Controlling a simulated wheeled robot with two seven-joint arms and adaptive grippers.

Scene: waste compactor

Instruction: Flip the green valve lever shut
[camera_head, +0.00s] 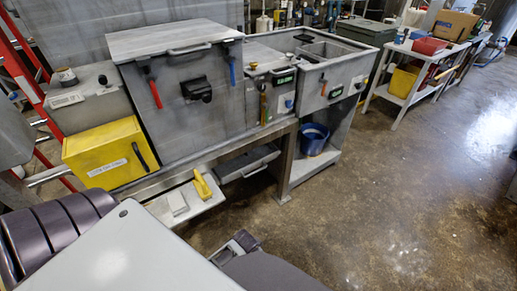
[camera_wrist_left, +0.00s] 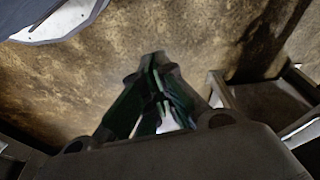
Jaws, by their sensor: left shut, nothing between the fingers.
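I cannot make out a green valve lever for certain in the head view. On the front of the grey compactor (camera_head: 190,85) hang a red lever (camera_head: 155,94), a blue lever (camera_head: 232,71) and a narrow yellow lever (camera_head: 263,107). An orange-red lever (camera_head: 323,86) is further right. My left gripper (camera_wrist_left: 156,75) shows in the left wrist view, with its dark fingers together and nothing between them, above bare floor. In the head view, a dark jointed part of mine shows at the bottom centre, apart from the compactor; I cannot tell which arm it belongs to.
A yellow box (camera_head: 105,150) stands left of the compactor. A yellow handle (camera_head: 203,185) sits on the low tray below the bench. A blue bucket (camera_head: 314,138) stands on the lower shelf. The brown floor (camera_head: 400,190) to the right is clear.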

